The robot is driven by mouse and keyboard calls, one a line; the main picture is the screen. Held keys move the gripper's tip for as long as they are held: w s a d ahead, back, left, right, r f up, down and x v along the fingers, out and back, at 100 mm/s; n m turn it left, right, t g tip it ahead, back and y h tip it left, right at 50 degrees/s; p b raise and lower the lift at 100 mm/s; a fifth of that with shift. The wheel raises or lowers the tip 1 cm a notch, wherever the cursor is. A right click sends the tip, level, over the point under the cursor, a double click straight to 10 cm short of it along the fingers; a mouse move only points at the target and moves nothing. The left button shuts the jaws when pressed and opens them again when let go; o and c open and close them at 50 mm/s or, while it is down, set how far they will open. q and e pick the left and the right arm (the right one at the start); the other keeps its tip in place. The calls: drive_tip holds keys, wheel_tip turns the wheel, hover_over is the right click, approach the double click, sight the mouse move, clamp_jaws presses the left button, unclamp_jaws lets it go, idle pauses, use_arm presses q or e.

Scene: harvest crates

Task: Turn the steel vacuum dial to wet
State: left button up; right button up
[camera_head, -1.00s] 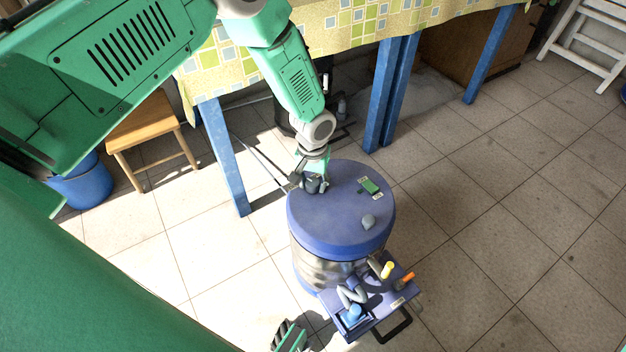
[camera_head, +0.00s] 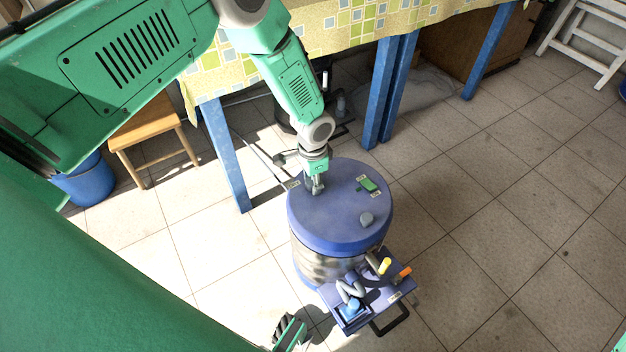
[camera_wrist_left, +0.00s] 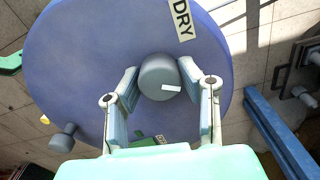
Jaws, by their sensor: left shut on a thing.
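The steel vacuum (camera_head: 325,268) stands on the floor with a round blue lid (camera_head: 335,215). The grey dial (camera_wrist_left: 160,78) is on the lid near its rim and carries a short white mark, which points to the right in the left wrist view. A white DRY label (camera_wrist_left: 181,18) lies beyond the dial at the top of that view. I see no WET label; the gripper may hide it. My left gripper (camera_head: 316,189) reaches down over the lid. Its two fingers (camera_wrist_left: 157,85) are shut on the dial's sides.
A green switch (camera_head: 369,184) and a grey knob (camera_head: 366,219) sit on the lid. A blue caddy (camera_head: 385,292) with hoses and a black handle joins the vacuum's front. A cloth-covered table (camera_head: 330,22) with blue legs and a wooden stool (camera_head: 150,135) stand behind.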

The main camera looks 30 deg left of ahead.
use_arm(q)
drive_tip(key=shift+m, duration=0.6)
drive_tip(key=o, duration=1.1)
drive_tip(key=shift+r, duration=0.2)
wheel_tip(320, 180, up, 12)
drive_tip(key=shift+f, duration=0.25)
